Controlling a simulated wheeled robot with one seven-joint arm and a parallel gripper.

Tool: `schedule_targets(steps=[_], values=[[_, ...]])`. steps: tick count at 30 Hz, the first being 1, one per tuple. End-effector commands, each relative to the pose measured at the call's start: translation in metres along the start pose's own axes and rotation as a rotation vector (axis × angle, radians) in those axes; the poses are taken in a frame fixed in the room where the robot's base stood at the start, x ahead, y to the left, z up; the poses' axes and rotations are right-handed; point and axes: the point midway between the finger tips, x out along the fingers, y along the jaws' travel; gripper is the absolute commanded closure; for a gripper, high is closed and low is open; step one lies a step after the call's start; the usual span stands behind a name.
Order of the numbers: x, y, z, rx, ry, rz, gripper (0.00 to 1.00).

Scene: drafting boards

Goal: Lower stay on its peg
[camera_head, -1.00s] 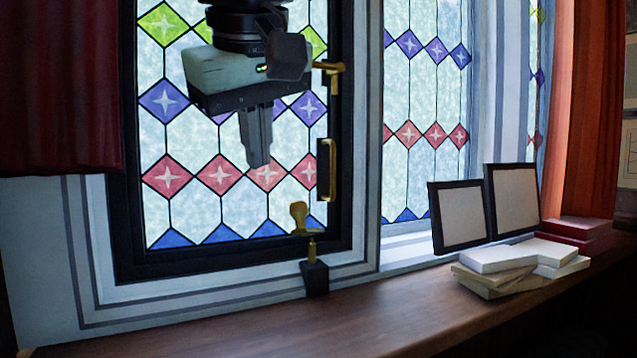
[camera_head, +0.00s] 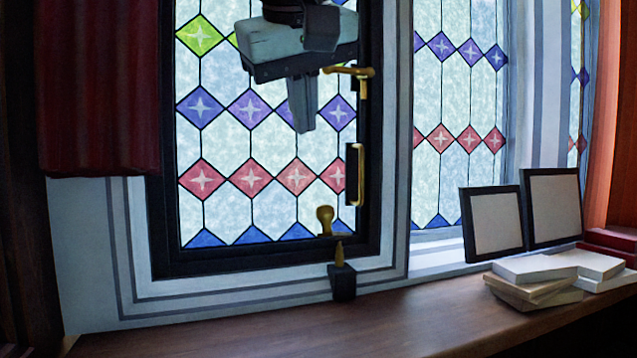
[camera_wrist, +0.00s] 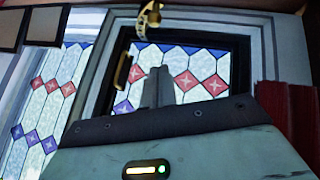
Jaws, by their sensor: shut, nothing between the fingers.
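The brass stay (camera_head: 330,235), with a rounded knob end (camera_head: 325,216), is at the lower right corner of the stained-glass window (camera_head: 265,140). The pointed brass peg (camera_head: 339,257) stands upright on a black block (camera_head: 342,286) just below the stay. Whether the stay touches the peg, I cannot tell. My gripper (camera_head: 304,128) is shut and empty, pointing down in front of the glass, above and left of the stay and apart from it. The wrist view shows my gripper (camera_wrist: 158,72) below a brass piece (camera_wrist: 150,18), whose parts are too small to tell apart.
A brass pull handle (camera_head: 352,175) and a brass latch (camera_head: 352,75) are on the window's right edge. A wooden sill (camera_head: 250,330) runs below. Books (camera_head: 535,268) and two dark-framed panels (camera_head: 493,224) stand at right. A red curtain (camera_head: 98,90) hangs at left.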

Motion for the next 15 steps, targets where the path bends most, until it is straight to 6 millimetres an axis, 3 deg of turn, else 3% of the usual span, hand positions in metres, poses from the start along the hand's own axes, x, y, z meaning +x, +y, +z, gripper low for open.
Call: schedule_targets(steps=[10, 15], values=[[0.072, 0.001, 0.0, -0.001, -0.005, 0.002, 1.0], [0.085, 0.001, 0.018, -0.002, -0.003, -0.001, 1.0]])
